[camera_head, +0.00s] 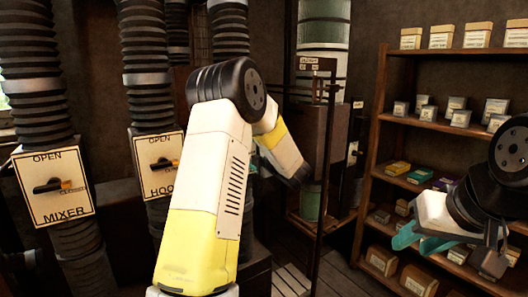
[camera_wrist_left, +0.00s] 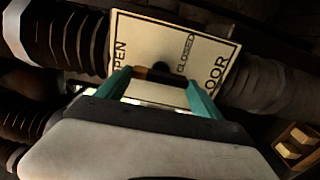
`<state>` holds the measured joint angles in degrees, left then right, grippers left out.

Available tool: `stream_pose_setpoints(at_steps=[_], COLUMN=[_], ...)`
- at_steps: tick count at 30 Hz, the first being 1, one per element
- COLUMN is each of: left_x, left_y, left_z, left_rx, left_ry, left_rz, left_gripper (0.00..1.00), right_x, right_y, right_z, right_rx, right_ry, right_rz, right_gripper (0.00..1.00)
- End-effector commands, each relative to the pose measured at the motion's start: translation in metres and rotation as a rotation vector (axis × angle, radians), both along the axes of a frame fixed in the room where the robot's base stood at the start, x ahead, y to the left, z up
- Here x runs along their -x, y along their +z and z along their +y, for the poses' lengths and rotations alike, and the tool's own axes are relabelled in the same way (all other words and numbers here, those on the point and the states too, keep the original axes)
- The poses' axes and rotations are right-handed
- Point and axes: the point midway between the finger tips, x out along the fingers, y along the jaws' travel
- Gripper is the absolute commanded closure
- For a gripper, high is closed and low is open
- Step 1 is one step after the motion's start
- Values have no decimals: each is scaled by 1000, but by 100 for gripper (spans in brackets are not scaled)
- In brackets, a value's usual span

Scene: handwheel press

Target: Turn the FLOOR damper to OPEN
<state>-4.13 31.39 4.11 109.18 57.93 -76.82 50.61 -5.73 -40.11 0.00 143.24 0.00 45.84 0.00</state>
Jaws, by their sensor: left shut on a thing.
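The FLOOR damper plate (camera_wrist_left: 215,45) fills the upper middle of the left wrist view, turned sideways. OPEN is at its left end, CLOSED near its upper middle and FLOOR at its right end. A black hub (camera_wrist_left: 161,67) sits in the plate's middle. The brown and dark lever (camera_wrist_left: 158,76) lies between the teal fingers of my left gripper (camera_wrist_left: 161,86), which is shut on it. In the head view my left arm hides this plate and gripper. My right gripper (camera_head: 428,240) is at the right; its opening is unclear.
The MIXER plate (camera_head: 70,206) and the HOOD plate (camera_head: 152,146), partly covered by my arm, are on ribbed ducts (camera_head: 30,70) at the left. A shelf (camera_head: 425,185) with boxes stands at the right, close to my right arm. A dark upright frame (camera_head: 325,160) stands in between.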

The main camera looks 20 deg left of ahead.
Motion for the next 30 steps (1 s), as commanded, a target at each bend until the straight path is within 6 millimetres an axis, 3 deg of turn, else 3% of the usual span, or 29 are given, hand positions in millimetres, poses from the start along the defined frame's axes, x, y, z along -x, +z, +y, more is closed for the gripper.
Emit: stream_pose_setpoints(at_steps=[8, 9, 12, 23, 30], left_x=[0, 0, 0, 3, 26], left_y=[-2, -2, -1, 0, -1], left_z=[-1, -1, -1, -4, -33], left_rx=[4, 4, 4, 2, 2], left_ry=[0, 0, 0, -1, -4], left_rz=[1, 1, 0, 1, 2], left_gripper=[64, 18, 2, 2, 2], right_x=[0, 0, 0, 0, 0], right_y=[0, 0, 0, 0, 0], right_z=[0, 0, 0, 0, 0], right_rx=[0, 0, 0, 0, 0], right_ry=[0, 0, 0, 0, 0], right_rz=[0, 0, 0, 0, 0], right_gripper=[64, 64, 64, 64, 64])
